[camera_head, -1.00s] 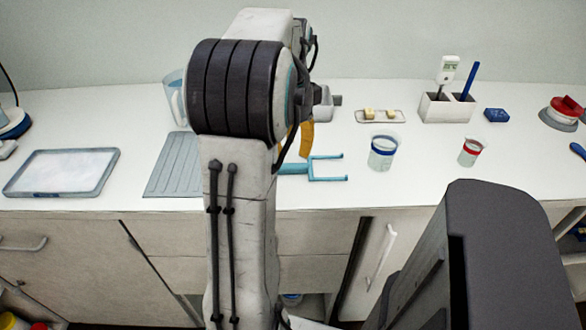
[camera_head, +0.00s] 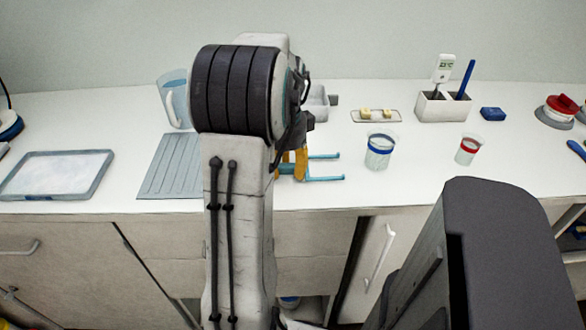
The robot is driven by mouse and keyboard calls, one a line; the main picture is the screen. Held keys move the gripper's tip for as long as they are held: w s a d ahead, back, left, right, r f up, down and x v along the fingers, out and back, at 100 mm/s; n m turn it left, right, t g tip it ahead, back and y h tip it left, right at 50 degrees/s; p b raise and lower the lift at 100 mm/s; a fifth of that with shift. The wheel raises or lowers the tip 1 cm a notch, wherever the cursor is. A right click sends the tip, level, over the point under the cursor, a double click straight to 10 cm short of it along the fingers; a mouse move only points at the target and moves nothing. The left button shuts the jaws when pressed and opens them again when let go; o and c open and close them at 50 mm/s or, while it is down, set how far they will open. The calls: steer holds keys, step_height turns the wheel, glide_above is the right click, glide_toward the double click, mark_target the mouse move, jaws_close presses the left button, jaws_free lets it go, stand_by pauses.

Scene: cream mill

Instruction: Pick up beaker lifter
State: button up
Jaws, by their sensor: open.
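The beaker lifter (camera_head: 322,179) is a teal two-pronged fork lying on the white counter near its front edge. Its prongs point right, and its handle end is hidden behind my arm. My gripper (camera_head: 291,170) shows only in part, as yellow-orange fingers just right of my arm. The fingers are open and low, at the lifter's handle near the base of the fork. I cannot tell whether they touch it or how far they stand around it.
A beaker with a blue band (camera_head: 379,152) and one with a red band (camera_head: 468,150) stand to the right. A small butter tray (camera_head: 390,117) and a holder (camera_head: 432,108) are behind. A pitcher (camera_head: 173,98), ribbed mat (camera_head: 168,172) and grey-rimmed tray (camera_head: 55,176) are left.

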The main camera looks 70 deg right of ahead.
jaws_close()
stand_by(0.3)
steer(key=shift+r, duration=0.15)
